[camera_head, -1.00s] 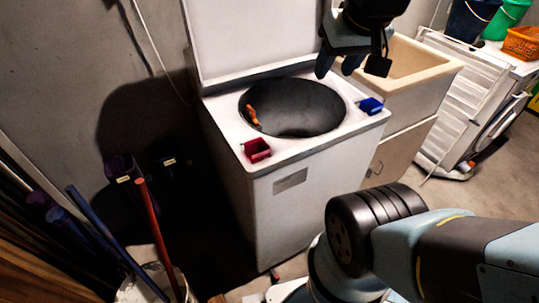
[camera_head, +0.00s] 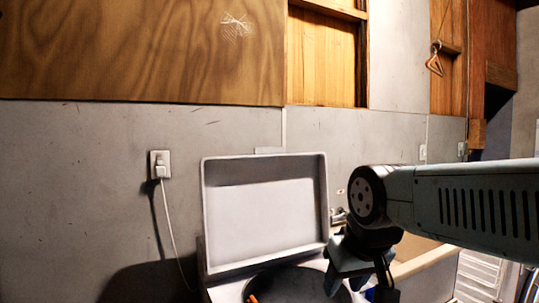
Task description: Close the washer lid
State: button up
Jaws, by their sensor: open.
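The white washer (camera_head: 222,292) stands against the wall at the bottom middle, its lower part cut off by the frame edge. Its lid (camera_head: 265,222) stands upright and open at the back, with its hollow inner face toward me. The dark round tub opening (camera_head: 290,283) shows below the lid, with a small orange item (camera_head: 252,298) at its left edge. My gripper (camera_head: 343,283) is open and empty, pointing down over the right side of the opening, in front of and to the right of the lid.
A cream sink (camera_head: 425,262) stands right of the washer, with a tap (camera_head: 338,216) behind my gripper. An outlet with a plugged white cord (camera_head: 160,165) is on the wall at left. Wooden cabinets (camera_head: 140,50) hang above. A hanger (camera_head: 435,62) hangs at upper right.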

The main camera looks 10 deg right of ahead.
aim_at(270, 204)
jog(key=u, duration=0.15)
jog(key=k, duration=0.25)
jog(key=u, duration=0.8)
jog(key=k, duration=1.15)
jog(key=z, duration=0.5)
jog(key=i, duration=1.65)
jog(key=u, duration=0.05)
